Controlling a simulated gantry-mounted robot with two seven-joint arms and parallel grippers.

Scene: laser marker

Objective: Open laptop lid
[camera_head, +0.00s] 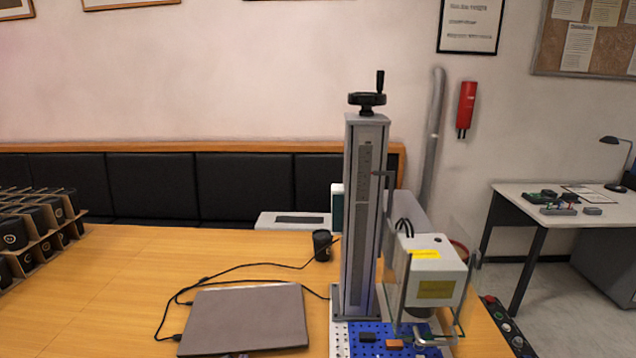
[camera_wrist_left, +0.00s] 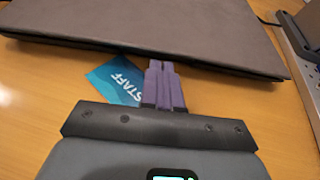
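The laptop (camera_head: 245,315) is a flat grey-brown slab on the wooden table, and its lid looks closed. Its front edge and top also fill the upper part of the left wrist view (camera_wrist_left: 150,25). My left gripper (camera_wrist_left: 162,66) has purple fingers held together, with nothing visible between them. Its tips are at the laptop's front edge, near the middle; I cannot tell whether they touch it or reach under the lid. My right gripper is in neither view.
A blue STAFF card (camera_wrist_left: 118,80) lies by the laptop's front edge, beside my left fingers. Black cables (camera_head: 225,273) run behind the laptop to its left. The laser marker's column (camera_head: 362,215) stands to the right, and a black cup (camera_head: 322,245) behind.

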